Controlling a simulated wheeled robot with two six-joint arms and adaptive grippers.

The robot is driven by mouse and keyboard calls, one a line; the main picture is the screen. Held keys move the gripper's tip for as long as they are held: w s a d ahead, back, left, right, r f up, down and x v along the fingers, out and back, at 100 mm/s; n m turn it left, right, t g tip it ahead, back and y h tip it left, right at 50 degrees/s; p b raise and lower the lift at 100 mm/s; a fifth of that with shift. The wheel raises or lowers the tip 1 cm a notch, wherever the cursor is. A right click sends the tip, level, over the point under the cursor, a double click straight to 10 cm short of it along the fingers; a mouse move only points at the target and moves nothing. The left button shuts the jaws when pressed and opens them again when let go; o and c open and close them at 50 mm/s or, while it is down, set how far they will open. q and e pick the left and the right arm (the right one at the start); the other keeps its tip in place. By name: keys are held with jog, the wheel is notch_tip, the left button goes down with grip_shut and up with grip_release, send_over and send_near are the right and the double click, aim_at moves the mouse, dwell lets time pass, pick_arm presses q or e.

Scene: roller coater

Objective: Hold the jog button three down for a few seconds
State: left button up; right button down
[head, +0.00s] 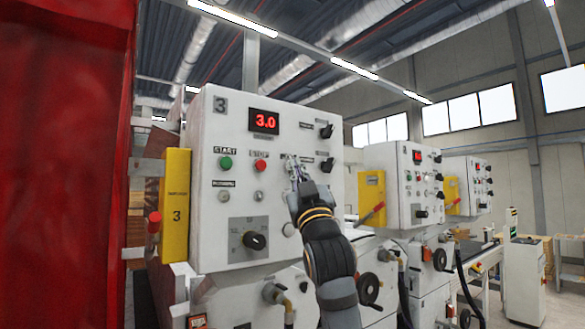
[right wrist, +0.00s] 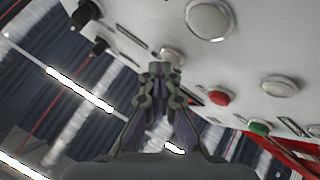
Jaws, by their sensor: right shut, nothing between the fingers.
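The white control panel marked 3 (head: 215,240) stands in front of me, with a red 3.0 display (head: 264,121). My right gripper (head: 292,164) is shut and empty, its tips at the panel face right of the red stop button (head: 260,165). In the right wrist view the shut fingertips (right wrist: 160,70) overlap the edge of a pale round button (right wrist: 172,56), in line with the red and green buttons. Whether they touch or press it I cannot tell. In the head view the gripper largely hides that button, and its label is not readable. My left gripper is not in view.
A green start button (head: 225,163) is left of the stop button. Black knobs (head: 326,131) sit at the panel's right, and a rotary switch (head: 254,240) lower down. A yellow post (head: 176,205) and red surface (head: 60,150) stand left. Similar machines (head: 405,190) stand right.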

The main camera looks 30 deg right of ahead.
jog(key=shift+s+f, duration=0.1)
jog(key=shift+s+d+b, duration=0.1)
jog(key=shift+s+b, duration=0.25)
jog(key=shift+s, duration=0.3)
jog(key=shift+s, duration=0.1)
jog(key=s+b, duration=0.1)
jog(key=s, duration=0.4)
jog(key=shift+d+b, duration=0.15)
jog(key=shift+b, duration=0.25)
jog(key=shift+w, duration=0.1)
